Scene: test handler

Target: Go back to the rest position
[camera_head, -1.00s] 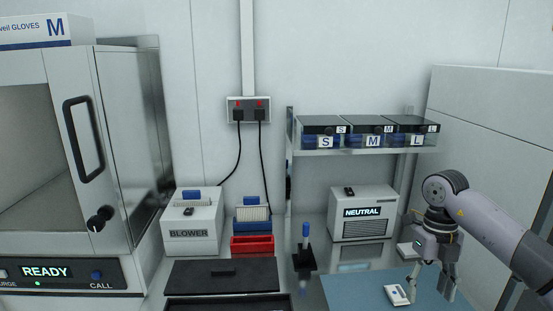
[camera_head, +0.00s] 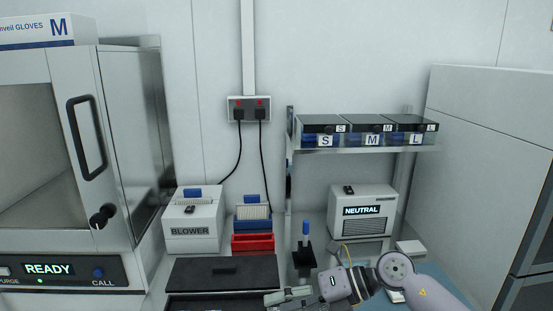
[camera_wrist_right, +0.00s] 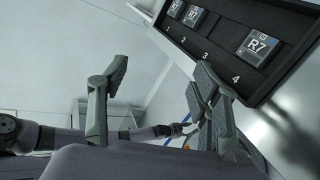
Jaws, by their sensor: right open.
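My right gripper (camera_head: 288,298) is at the bottom of the head view, pointing left beside the black tray. In the right wrist view its two fingers (camera_wrist_right: 158,88) are spread apart with nothing between them. The right forearm comes in from the lower right, over the blue mat (camera_head: 432,270). Another arm of mine (camera_wrist_right: 75,138) shows in the background of the wrist view. Its end (camera_wrist_right: 178,129) is small and partly behind a finger, so its jaws cannot be made out. The head view shows no left gripper.
A black numbered tray (camera_wrist_right: 222,45) holds modules marked R7, close to the right gripper. A dark lid (camera_head: 222,270), a blower (camera_head: 192,232), a red bin (camera_head: 252,243), a blue-topped tool in a stand (camera_head: 305,258) and a NEUTRAL unit (camera_head: 362,213) stand behind. A small white device is partly hidden by my arm.

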